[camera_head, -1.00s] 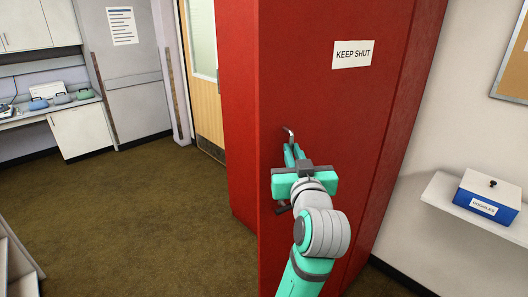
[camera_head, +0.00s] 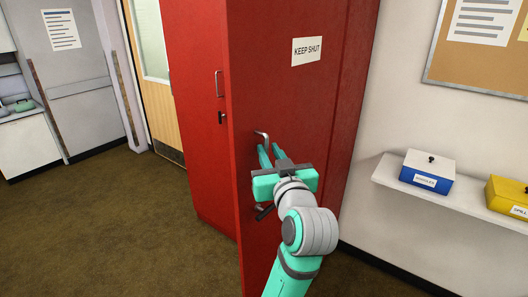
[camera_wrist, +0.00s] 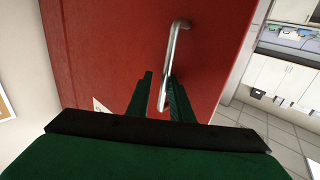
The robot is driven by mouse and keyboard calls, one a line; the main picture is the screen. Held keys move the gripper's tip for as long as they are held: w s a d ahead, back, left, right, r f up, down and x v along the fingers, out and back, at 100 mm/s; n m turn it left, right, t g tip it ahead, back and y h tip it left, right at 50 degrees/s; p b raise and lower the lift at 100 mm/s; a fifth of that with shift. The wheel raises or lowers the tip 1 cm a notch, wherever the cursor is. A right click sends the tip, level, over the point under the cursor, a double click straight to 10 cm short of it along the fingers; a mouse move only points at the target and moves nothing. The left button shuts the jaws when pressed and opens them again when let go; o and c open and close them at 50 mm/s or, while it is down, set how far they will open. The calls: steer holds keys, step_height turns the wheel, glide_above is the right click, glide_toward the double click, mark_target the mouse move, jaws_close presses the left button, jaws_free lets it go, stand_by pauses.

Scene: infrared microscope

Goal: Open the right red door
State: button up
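In the wrist view the right finger of my gripper (camera_wrist: 160,88) is close to the bar, and a red gap shows on the left. Contact is unclear. A dark lever (camera_head: 262,210) shows below my gripper.
The left red door (camera_head: 196,110) is in line with the cabinet front, with its own handle (camera_head: 217,83). A shelf (camera_head: 400,192) with blue and yellow boxes is on the right wall. Open brown floor (camera_head: 120,230) lies to the left.

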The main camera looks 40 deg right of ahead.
steer(key=shift+o, duration=1.3)
steer(key=shift+s+d+f, duration=0.25)
steer(key=shift+d, duration=0.3)
steer(key=shift+a, duration=0.1)
steer(key=shift+w+a, duration=0.1)
steer(key=shift+w, duration=0.05)
steer(key=shift+w+a, duration=0.15)
steer(key=shift+a, duration=0.2)
steer(key=shift+d+r, duration=0.1)
steer(key=shift+d, duration=0.05)
